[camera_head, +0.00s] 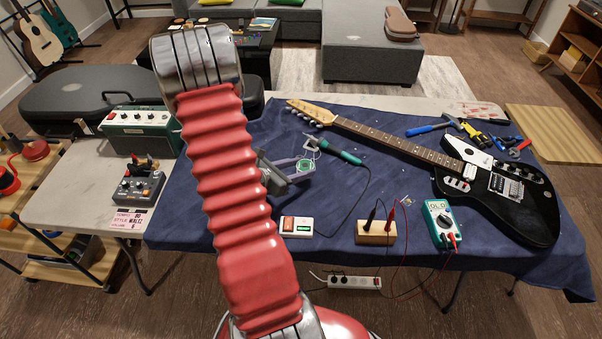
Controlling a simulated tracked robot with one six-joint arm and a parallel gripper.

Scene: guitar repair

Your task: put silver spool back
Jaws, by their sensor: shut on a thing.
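My gripper (304,170) is at the left-middle of the blue-covered table, past my red arm, its jaws pointing right. It is shut on a small round spool (305,165), grey-silver with a greenish tint, partly hidden by the fingers. The gap between the held spool and the table cannot be told from this view.
A soldering iron (338,150) lies right of my gripper, its cable running to a white-and-red box (296,226). A wooden block (376,232), multimeter (441,222) and black guitar (505,198) lie to the right. A pedal (139,187) and green amplifier (140,128) stand left.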

